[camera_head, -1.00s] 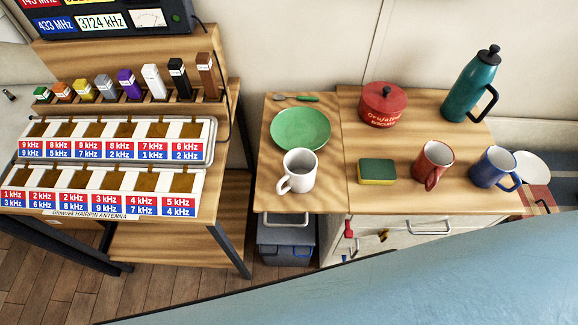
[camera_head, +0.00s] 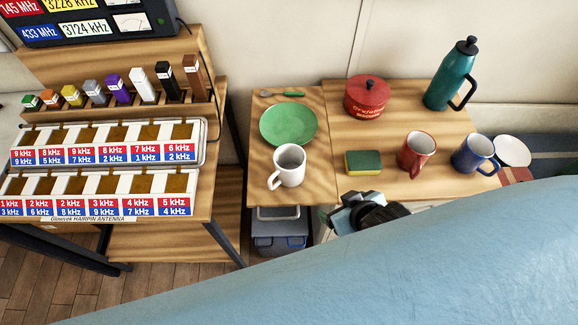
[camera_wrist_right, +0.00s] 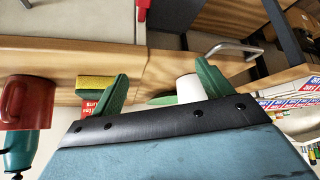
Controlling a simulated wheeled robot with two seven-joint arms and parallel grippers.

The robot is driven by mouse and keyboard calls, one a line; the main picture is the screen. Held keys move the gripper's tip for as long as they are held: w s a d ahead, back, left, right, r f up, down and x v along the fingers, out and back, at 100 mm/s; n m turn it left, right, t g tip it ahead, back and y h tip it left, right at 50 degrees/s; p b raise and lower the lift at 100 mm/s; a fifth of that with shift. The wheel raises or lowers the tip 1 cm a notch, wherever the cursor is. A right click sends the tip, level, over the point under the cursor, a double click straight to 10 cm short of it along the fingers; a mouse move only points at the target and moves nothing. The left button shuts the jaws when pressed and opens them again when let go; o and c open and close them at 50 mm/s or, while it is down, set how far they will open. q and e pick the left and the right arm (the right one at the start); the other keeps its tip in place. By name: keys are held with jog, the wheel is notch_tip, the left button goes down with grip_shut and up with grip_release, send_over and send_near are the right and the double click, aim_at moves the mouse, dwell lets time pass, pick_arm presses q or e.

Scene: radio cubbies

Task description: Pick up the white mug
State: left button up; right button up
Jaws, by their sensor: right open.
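The white mug (camera_head: 289,165) stands upright on the wooden top in the head view, in front of the green plate (camera_head: 288,124), its handle toward the lower left. My right gripper (camera_head: 360,205) is in at the front edge of the worktop, to the right of and nearer than the mug, apart from it. In the right wrist view, my right gripper (camera_wrist_right: 162,85) has its two green fingers spread with nothing held. There the white mug (camera_wrist_right: 188,89) shows partly, beside one finger and partly hidden by the hand. My left gripper is not in view.
A yellow-green sponge (camera_head: 363,162), a red mug (camera_head: 416,152) and a blue mug (camera_head: 472,153) stand to the right. A red pot (camera_head: 366,96) and teal bottle (camera_head: 450,77) are behind. A rack of labelled blocks (camera_head: 110,95) is left. Bare wood lies around the white mug.

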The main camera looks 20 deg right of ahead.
aim_at(299, 175)
jog(key=w+a+r+n+t+y, duration=0.1)
jog(key=w+a+r+t+y, duration=0.2)
jog(key=a+r+t, duration=0.1)
jog(key=x, duration=0.3)
jog(key=b+x, duration=0.1)
jog(key=x, duration=0.3)
jog(key=shift+a+r, duration=0.15)
jog(key=shift+r, duration=0.1)
jog(key=shift+w+a+f, duration=0.15)
jog(key=shift+w+f, duration=0.1)
jog(key=shift+w, duration=0.25)
jog(key=b+x, duration=0.1)
jog(key=x, duration=0.4)
jog(key=shift+b, duration=0.3)
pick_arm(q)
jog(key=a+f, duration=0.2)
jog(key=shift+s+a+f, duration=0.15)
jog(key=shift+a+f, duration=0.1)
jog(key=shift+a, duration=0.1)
pick_arm(e)
jog(key=shift+r, duration=0.1)
jog(key=shift+c, duration=0.4)
jog(key=c, duration=0.7)
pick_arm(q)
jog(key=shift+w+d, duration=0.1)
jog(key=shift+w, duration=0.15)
pick_arm(e)
jog(key=shift+t, duration=0.3)
jog(key=shift+c, duration=0.6)
